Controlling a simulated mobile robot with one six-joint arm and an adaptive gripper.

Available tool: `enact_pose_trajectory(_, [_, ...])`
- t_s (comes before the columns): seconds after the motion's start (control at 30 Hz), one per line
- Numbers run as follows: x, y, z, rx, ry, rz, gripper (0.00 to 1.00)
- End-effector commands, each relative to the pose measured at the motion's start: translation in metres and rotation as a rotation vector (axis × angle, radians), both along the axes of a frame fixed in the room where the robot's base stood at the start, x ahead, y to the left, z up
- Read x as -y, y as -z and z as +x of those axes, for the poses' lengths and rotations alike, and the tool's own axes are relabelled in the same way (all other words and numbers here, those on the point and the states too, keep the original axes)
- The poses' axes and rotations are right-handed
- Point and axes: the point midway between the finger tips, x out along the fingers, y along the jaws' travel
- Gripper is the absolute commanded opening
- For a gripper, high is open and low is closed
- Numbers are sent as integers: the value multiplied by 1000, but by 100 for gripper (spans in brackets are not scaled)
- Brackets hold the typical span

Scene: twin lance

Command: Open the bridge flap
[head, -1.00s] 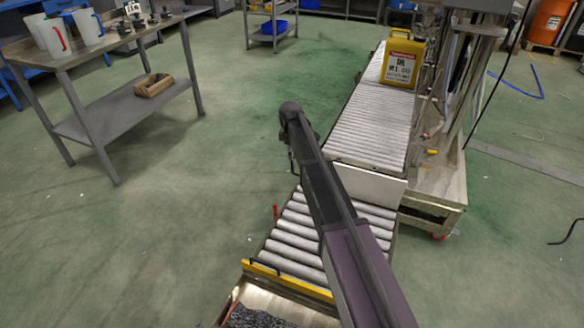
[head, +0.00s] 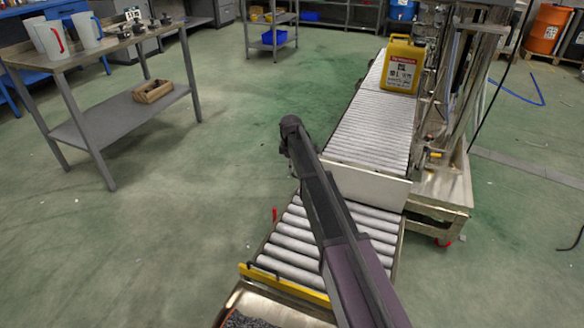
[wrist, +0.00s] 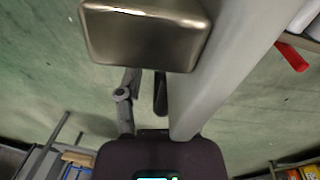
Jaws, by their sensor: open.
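A short roller section (head: 290,243) lies between the long roller conveyor and a metal tray at the bottom of the head view. It appears flat, and I cannot tell for sure whether it is the bridge flap. A yellow bar (head: 285,284) with a black handle crosses its near end. A small red lever (head: 274,214) stands at its left side; a red handle also shows in the wrist view (wrist: 292,57). My arm crosses over the rollers and hides part of them.
The long conveyor (head: 372,125) carries a yellow jug (head: 402,66) at its far end. A white panel (head: 365,187) closes its near end. A metal bench (head: 130,104) with jugs stands at the left. The green floor between is clear.

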Motion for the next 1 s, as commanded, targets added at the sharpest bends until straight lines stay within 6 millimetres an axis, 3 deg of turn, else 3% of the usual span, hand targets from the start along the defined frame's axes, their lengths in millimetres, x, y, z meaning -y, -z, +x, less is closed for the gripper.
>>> enact_pose_trajectory(0.27, [1,0,0,0,1,0,48])
enact_pose_trajectory(0.43, [1,0,0,0,1,0,4])
enact_pose_trajectory(0.47, [1,0,0,0,1,0,0])
enact_pose_trajectory(1.0, [-6,0,1,-18,-7,11,0])
